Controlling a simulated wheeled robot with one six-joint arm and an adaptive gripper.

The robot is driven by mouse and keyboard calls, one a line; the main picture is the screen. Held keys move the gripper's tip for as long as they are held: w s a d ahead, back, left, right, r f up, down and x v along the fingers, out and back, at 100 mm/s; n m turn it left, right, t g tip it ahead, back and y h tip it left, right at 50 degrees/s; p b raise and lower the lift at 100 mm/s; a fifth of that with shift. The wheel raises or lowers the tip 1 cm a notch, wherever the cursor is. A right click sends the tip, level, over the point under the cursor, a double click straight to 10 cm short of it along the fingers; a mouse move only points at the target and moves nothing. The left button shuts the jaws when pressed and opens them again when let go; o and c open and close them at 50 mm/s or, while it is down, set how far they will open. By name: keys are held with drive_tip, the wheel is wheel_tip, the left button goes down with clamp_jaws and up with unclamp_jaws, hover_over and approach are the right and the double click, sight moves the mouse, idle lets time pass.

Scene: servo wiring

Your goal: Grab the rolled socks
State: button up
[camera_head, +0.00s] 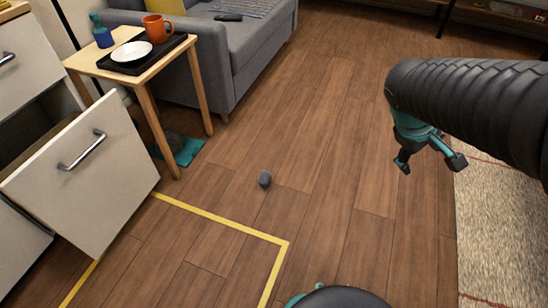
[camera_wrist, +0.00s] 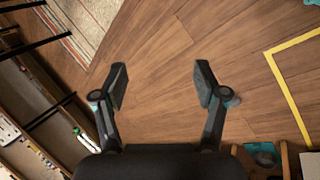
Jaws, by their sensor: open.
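The rolled socks (camera_head: 265,178) are a small dark grey ball lying on the wooden floor, near the middle of the head view. In the wrist view, a small grey shape that looks like the socks (camera_wrist: 235,101) shows just beside the right finger, partly hidden by it. My gripper (camera_head: 429,160) hangs above the floor to the right of the socks, well apart from them. In the wrist view my gripper (camera_wrist: 162,82) has its two fingers spread, with only bare floor visible between them.
Yellow tape (camera_head: 220,220) marks the floor near the socks. An open drawer (camera_head: 85,175) and a small wooden table (camera_head: 145,72) stand left, with a teal item (camera_head: 185,150) beneath. A grey sofa (camera_head: 240,45) stands behind. A rug (camera_head: 500,220) lies right. Floor around the socks is clear.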

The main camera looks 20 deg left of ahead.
drive_tip(key=w+a+f+n+t+h+b, duration=0.25)
drive_tip(key=w+a+f+n+t, duration=0.35)
drive_tip(key=w+a+f+n, duration=1.25)
drive_tip(key=n+t+y, duration=0.4)
drive_tip(key=n+y, duration=0.4)
drive_tip(key=n, duration=0.7)
approach(264, 176)
drive_tip(key=shift+s+a+f, duration=0.1)
drive_tip(key=shift+s+f, duration=0.25)
drive_tip(key=shift+s, duration=0.2)
drive_tip(key=shift+s+f, duration=0.3)
drive_tip(key=shift+s, duration=0.2)
drive_tip(key=shift+w+a+f, duration=0.1)
drive_tip(key=shift+w+f, duration=0.05)
drive_tip(key=shift+f, duration=0.1)
drive_tip(key=b+x, duration=0.1)
drive_tip(key=x, duration=0.6)
drive_tip(key=shift+r, duration=0.15)
drive_tip(key=shift+r+b+x, duration=0.15)
drive_tip(key=shift+b+x, duration=0.25)
drive_tip(key=shift+x, duration=1.15)
drive_tip(key=shift+r+b+x, duration=0.15)
drive_tip(key=shift+b+x, duration=0.2)
drive_tip(key=shift+x, duration=1.2)
drive_tip(key=shift+w, duration=0.1)
